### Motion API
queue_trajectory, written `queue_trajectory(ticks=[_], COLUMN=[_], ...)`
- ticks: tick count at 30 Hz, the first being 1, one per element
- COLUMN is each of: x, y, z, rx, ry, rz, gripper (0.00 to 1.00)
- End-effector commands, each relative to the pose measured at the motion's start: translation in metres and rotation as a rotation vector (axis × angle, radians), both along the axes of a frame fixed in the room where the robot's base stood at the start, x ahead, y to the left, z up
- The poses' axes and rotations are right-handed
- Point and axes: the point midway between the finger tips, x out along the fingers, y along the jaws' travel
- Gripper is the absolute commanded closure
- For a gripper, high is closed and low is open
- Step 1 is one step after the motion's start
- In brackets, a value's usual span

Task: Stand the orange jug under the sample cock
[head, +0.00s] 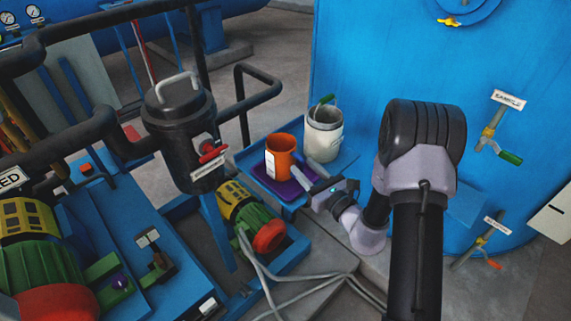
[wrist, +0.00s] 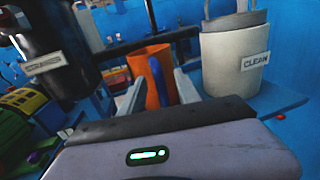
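The orange jug (head: 281,157) stands upright on a purple mat or tray (head: 262,179), with a pale label on its side. In the wrist view the jug (wrist: 143,72) shows its blue handle (wrist: 158,82) towards me. My gripper (head: 305,181) is open, close to the jug. In the wrist view its fingers (wrist: 157,95) lie either side of the handle, with gaps showing.
A white pot (head: 323,137) marked CLEAN (wrist: 230,65) stands right of the jug, holding upright items. A lower cock with an orange lever (head: 493,264) is on the vessel (head: 370,60). A black canister (head: 178,120) and a green-yellow pump (head: 245,213) stand left. A blue ledge (head: 467,204) lies below the sample cock.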

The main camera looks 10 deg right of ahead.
Motion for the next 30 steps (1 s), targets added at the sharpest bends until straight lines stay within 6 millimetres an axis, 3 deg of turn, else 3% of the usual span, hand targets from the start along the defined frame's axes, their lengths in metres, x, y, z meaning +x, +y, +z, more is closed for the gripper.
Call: queue_trajectory(ticks=[4,10,16,17,30], x=[0.017,0.019,0.019,0.019,0.018], y=[0.008,0.009,0.009,0.009,0.009], z=[-0.001,-0.001,-0.001,-0.001,-0.001], rx=[0.000,0.000,0.000,0.000,0.000], ry=[0.000,0.001,0.001,0.001,0.001], rz=[0.001,0.000,0.000,0.000,0.001], gripper=[0.61,0.61,0.98,1.00,1.00])
